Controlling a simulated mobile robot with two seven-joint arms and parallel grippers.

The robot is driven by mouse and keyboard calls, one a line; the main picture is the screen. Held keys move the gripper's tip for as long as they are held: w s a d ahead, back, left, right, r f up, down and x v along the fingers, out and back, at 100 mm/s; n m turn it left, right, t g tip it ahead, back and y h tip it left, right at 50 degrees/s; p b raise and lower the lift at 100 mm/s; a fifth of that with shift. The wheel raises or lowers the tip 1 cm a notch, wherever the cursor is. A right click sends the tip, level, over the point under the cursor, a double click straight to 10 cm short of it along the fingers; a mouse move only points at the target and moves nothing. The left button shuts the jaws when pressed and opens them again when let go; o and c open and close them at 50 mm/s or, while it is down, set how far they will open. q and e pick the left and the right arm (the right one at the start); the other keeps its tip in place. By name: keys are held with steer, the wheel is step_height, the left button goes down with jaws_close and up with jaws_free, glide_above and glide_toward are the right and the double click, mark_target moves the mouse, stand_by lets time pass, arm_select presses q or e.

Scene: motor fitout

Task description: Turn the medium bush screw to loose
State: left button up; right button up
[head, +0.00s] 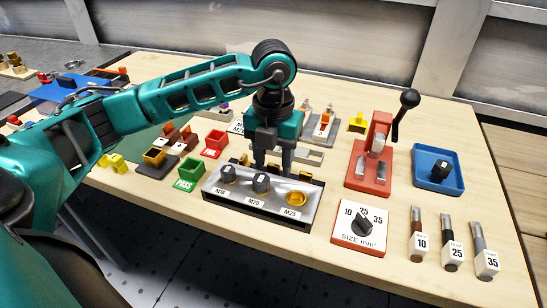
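A grey metal block (250,207) on the wooden table carries a row of screws labelled M16, M20 and M25. The M20 screw (261,183), the middle one, is a dark knob with a pale mark on top. The M16 screw (228,174) is a similar dark knob to its left, and the M25 seat (295,198) shows a gold ring on the right. My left gripper (272,172) points down over the back of the block, just behind and above the M20 screw. Its fingers are apart with nothing seen between them. My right gripper is out of view.
Green (189,175) and red (215,144) bins stand to the left. A red lever press (372,155), a blue tray (437,170) and a size dial (361,223) stand to the right. The table's front edge is close to the block.

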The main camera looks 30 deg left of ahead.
mark_target(273, 164)
arm_select(q)
steer(key=shift+o, duration=0.3)
steer(key=shift+r, duration=0.5)
step_height(273, 164, up, 12)
steer(key=p, duration=0.2)
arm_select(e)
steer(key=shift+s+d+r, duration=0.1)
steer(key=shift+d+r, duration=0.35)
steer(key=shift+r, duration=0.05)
arm_select(q)
steer(key=shift+f, duration=0.1)
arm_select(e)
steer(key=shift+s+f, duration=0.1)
